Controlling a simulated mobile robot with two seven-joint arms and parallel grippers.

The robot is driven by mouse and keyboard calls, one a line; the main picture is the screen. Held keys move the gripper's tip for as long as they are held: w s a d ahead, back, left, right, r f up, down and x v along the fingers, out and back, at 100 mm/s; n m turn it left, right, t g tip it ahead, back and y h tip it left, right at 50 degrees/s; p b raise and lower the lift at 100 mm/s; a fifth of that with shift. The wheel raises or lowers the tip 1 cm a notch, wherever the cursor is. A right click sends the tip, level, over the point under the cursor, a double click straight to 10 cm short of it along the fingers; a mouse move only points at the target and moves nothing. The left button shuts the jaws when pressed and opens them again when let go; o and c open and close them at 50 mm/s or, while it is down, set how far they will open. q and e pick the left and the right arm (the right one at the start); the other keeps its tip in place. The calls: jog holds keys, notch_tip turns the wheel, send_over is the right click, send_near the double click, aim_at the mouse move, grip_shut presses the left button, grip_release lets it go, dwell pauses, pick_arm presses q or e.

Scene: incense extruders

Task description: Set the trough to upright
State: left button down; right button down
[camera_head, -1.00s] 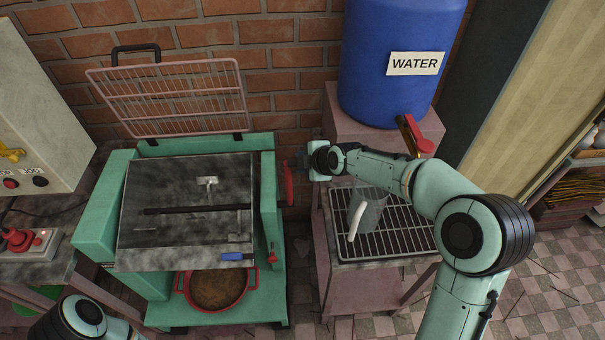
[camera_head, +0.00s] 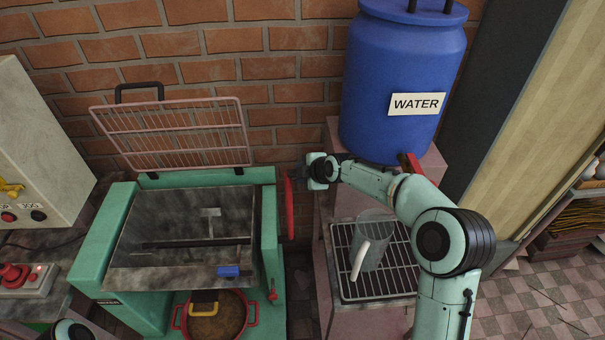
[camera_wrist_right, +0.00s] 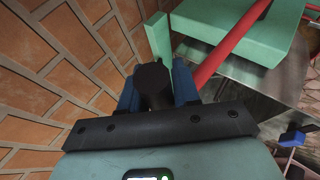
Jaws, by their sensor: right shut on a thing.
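The grey metal trough (camera_head: 190,262) sits in a green frame (camera_head: 106,240), and its inside shows a dark bar across it. It looks tipped somewhat toward me; its exact angle is hard to judge. A red wheel or crank (camera_head: 289,208) is on the frame's right side. My right gripper (camera_head: 302,173) is beside the crank's top, shut on a black knob (camera_wrist_right: 153,78), which stands between the blue fingers in the wrist view. A red bar (camera_wrist_right: 225,50) shows there beyond the fingers. Only a bit of my left arm shows at the bottom left; its gripper is out of view.
A pink wire grate lid (camera_head: 175,137) stands raised behind the trough. A red pot (camera_head: 244,325) of brown material is below. A glass jug (camera_head: 373,243) stands on the rack to the right, with a blue water barrel (camera_head: 403,75) behind. A brick wall closes the back.

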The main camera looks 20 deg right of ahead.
pick_arm(q)
jog(key=shift+w, duration=0.1)
pick_arm(e)
jog(key=c, duration=0.9)
grip_release()
jog(key=shift+w, duration=0.1)
pick_arm(q)
jog(key=f+b, duration=0.1)
jog(key=s+f+b, duration=0.2)
jog(key=shift+s+f, duration=0.25)
jog(key=shift+f, duration=0.1)
pick_arm(e)
jog(key=v, duration=1.3)
